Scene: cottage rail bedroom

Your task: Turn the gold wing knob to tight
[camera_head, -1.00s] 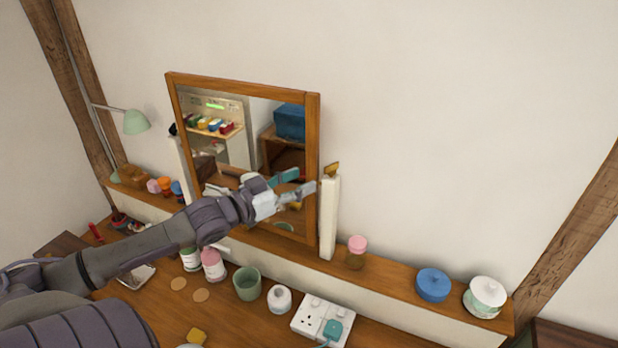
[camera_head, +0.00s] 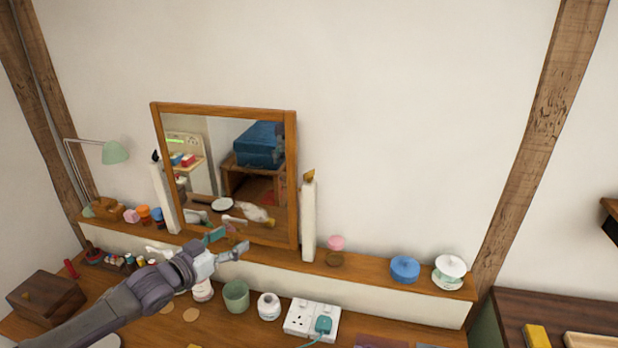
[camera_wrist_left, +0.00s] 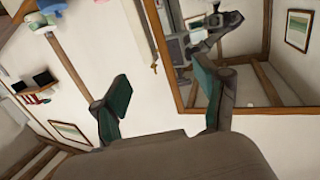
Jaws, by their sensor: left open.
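The gold wing knob (camera_head: 309,176) sits at the top of the white post (camera_head: 308,220) at the right side of the wood-framed mirror (camera_head: 292,190). It is small in the head view, and its turn angle is hard to tell. My left gripper (camera_head: 230,243) is open and empty, in front of the mirror's lower edge. It is below and to the left of the knob, clear of it. In the left wrist view, its two teal-padded fingers (camera_wrist_left: 160,85) are spread with nothing between them. My right gripper is not in view.
A green cup (camera_head: 236,296), a white jar (camera_head: 268,306) and a socket block (camera_head: 312,320) stand below. The wall right of the post is bare.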

